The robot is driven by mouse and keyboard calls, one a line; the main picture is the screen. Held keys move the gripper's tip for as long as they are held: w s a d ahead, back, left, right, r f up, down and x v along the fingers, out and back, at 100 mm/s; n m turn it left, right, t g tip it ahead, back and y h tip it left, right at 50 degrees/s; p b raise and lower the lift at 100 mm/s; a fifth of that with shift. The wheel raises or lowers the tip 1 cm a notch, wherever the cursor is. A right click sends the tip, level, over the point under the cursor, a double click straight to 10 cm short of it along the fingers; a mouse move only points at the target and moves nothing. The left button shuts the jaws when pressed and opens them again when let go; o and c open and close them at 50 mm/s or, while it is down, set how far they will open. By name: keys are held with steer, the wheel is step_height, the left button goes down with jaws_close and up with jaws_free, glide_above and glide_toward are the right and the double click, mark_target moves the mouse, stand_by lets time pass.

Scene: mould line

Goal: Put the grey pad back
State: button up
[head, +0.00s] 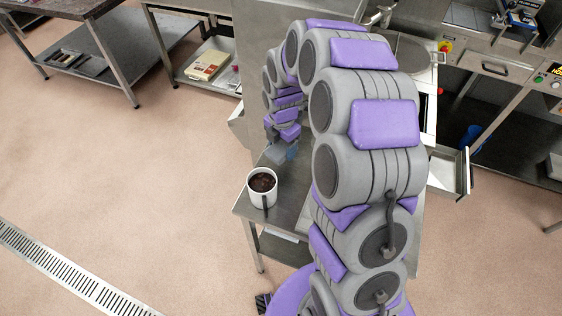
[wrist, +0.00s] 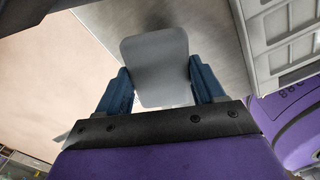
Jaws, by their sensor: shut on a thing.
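The grey pad (wrist: 155,65) shows in the wrist view as a flat plate with rounded corners, between the two blue fingers of my gripper (wrist: 160,88). My gripper is shut on it, one finger at each side edge. In the head view my gripper (head: 286,152) is small and partly hidden by my own arm, low over the far left part of the steel table (head: 290,195). I cannot tell in the wrist view whether the pad touches the surface beyond it.
A white mug (head: 262,188) with dark contents stands at the table's left edge, near my arm. A steel bench (head: 110,45) is at the back left. An open drawer (head: 450,172) juts out at the right. A floor drain (head: 70,272) crosses the clear floor at left.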

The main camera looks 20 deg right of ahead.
mark_target(284, 165)
steer(key=f, duration=0.2)
steer(key=d+f, duration=0.1)
steer(key=f, duration=0.1)
steer(key=shift+b, duration=0.3)
steer(key=f, duration=0.1)
steer(key=a+f, duration=0.1)
steer(key=f, duration=0.1)
steer(key=shift+a+f+b, duration=0.15)
steer(key=shift+a+b, duration=0.1)
steer(key=shift+b, duration=0.1)
steer(key=shift+d, duration=0.4)
steer(key=o, duration=0.9)
steer(key=shift+d, duration=0.2)
steer(key=shift+o, duration=0.9)
steer(key=shift+a, duration=0.5)
